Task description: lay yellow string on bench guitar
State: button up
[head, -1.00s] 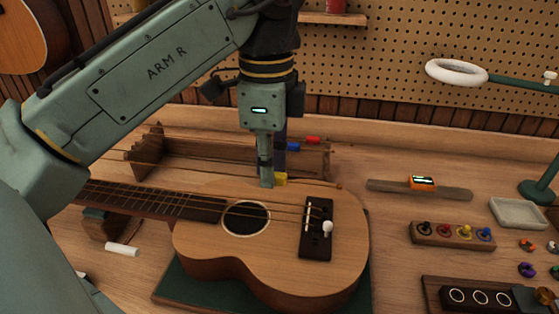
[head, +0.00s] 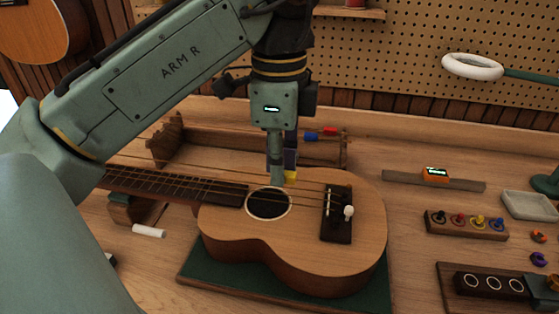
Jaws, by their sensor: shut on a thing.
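The ukulele-like bench guitar (head: 300,240) lies face up on a green mat (head: 215,266), its neck pointing left. Its round soundhole, dark bridge and several thin strings show. My gripper (head: 283,178) points down just behind the soundhole, over the upper part of the guitar's body. It is shut on the small yellow end block of the yellow string (head: 291,176). The string's thin line is hard to tell from other thin lines running left. I cannot tell whether the block touches the guitar top.
A wooden rack (head: 200,149) with a red tab (head: 329,132) and a blue tab (head: 310,136) stands behind. To the right are a tuner on a bar (head: 436,174), a peg block (head: 467,226) and a grey tray (head: 528,206). A white cylinder (head: 149,231) lies left.

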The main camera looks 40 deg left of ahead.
jog(key=shift+f, duration=1.1)
notch_tip(320, 180, down, 3)
jog(key=b, duration=0.3)
jog(key=shift+r+b, duration=0.2)
jog(key=shift+b, duration=0.15)
jog(key=shift+f, duration=0.95)
jog(key=shift+p, duration=0.5)
jog(key=o, duration=0.9)
jog(key=shift+o, duration=1.3)
